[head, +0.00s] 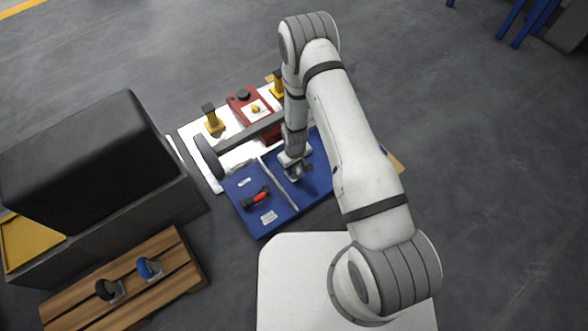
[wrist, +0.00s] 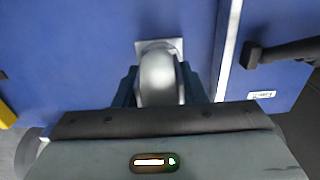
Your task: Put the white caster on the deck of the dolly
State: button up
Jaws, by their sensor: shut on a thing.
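The white caster (wrist: 158,76) sits between the two dark fingers of my gripper (wrist: 160,92), which is shut on it. Its pale square plate (wrist: 143,46) shows at the far end, over the blue surface. In the head view, my gripper (head: 298,174) is low over the blue deck (head: 252,220), which looks like the dolly's deck. The deck also fills much of the wrist view (wrist: 60,60). I cannot tell whether the caster touches the deck. My arm hides part of the deck's right side.
A wooden pallet (head: 160,248) at lower left holds a black caster (head: 108,290) and a blue caster (head: 149,268).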

jog(key=shift+f, duration=0.45)
jog(key=shift+f, duration=0.2)
jog(key=o, duration=1.2)
jog(key=shift+s+r, duration=0.1)
